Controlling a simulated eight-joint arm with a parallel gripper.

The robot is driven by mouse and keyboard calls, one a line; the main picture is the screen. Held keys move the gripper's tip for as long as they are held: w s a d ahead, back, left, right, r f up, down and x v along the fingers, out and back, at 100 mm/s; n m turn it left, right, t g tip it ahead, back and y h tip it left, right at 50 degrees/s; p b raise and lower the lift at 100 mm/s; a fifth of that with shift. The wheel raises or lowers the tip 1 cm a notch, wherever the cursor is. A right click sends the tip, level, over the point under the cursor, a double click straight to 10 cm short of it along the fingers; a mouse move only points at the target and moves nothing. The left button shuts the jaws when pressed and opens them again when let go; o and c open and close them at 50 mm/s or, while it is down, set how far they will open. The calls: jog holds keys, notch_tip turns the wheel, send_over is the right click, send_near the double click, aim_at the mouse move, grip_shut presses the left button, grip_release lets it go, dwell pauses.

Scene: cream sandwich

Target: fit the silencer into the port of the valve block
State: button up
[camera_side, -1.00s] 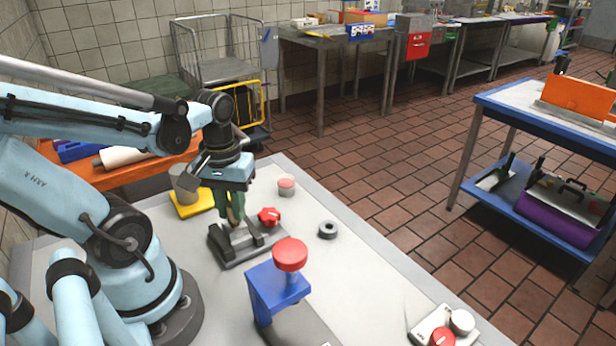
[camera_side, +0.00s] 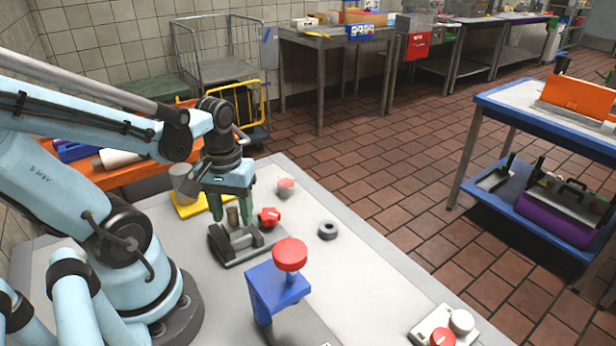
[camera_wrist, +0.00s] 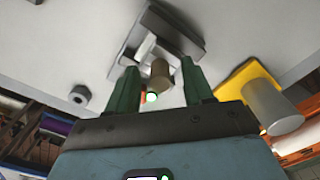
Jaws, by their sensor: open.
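The silencer is a small brown-bronze cylinder (camera_side: 232,217). It stands upright at the dark grey valve block (camera_side: 245,250), on the left part of the table. My gripper (camera_side: 236,204) is above the block with its green fingers spread, one on each side of the silencer and apart from it. In the wrist view, the silencer (camera_wrist: 161,73) shows beyond and between the open fingertips of my gripper (camera_wrist: 160,80), against the valve block (camera_wrist: 182,28). The port is hidden under the silencer, so I cannot tell how deep it sits.
A red knob (camera_side: 268,217) is close right of the block. A blue bracket with a red button (camera_side: 290,255) stands in front. A grey cylinder (camera_side: 184,182) on a yellow plate (camera_side: 202,206) is behind left. A dark ring (camera_side: 327,230) lies right; the table beyond it is clear.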

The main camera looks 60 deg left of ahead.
aim_at(231, 210)
jog(key=shift+r, duration=0.1)
notch_tip(231, 210, up, 12)
dwell(0.8)
jog(key=w+d+f+m+t, duration=0.4)
jog(key=w+d+m+t, duration=0.3)
jog(key=w+d+m, duration=0.1)
jog(key=shift+w+f+m, duration=0.3)
jog(key=shift+w+m, duration=0.2)
jog(key=shift+w, duration=0.65)
